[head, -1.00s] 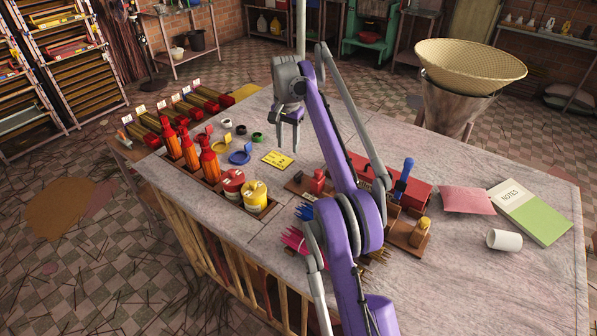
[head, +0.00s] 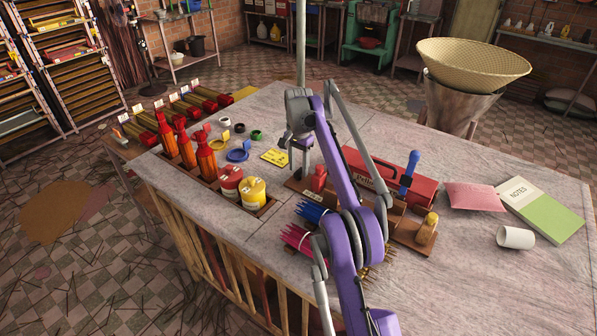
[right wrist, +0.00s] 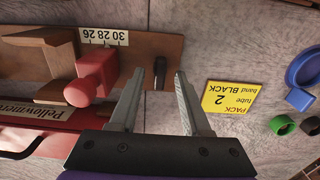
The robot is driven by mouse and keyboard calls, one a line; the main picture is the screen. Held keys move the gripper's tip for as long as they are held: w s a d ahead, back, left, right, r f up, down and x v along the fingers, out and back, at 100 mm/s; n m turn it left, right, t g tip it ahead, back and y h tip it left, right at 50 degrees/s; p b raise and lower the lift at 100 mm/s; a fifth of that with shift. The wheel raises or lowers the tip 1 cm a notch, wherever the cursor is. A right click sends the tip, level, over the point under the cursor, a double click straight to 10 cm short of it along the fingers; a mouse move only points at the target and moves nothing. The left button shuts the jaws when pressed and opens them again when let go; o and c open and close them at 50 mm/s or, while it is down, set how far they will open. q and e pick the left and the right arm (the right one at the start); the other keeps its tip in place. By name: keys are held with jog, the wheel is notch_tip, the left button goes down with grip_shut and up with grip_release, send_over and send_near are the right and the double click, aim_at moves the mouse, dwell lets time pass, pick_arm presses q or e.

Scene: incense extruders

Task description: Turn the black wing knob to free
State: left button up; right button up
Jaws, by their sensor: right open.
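The black wing knob (right wrist: 159,73) shows in the right wrist view as a small upright black piece at the end of a wooden board (right wrist: 150,56). My right gripper (right wrist: 161,76) is open and empty, with one finger on each side of the knob in that view. I cannot tell whether the fingers touch it or how far above it they are. In the head view my right gripper (head: 299,170) points down over the board's left end, and I cannot make out the knob there. My left gripper is not in view.
A red block (right wrist: 97,77) and a number scale (right wrist: 102,37) sit beside the knob. A yellow card (right wrist: 231,97) lies to the right. A red toolbox (head: 389,176) and blue-handled tool (head: 409,171) stand behind my arm. Pink sticks (head: 300,238) lie in front.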

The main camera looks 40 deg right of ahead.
jog(key=shift+f, duration=0.25)
grip_shut()
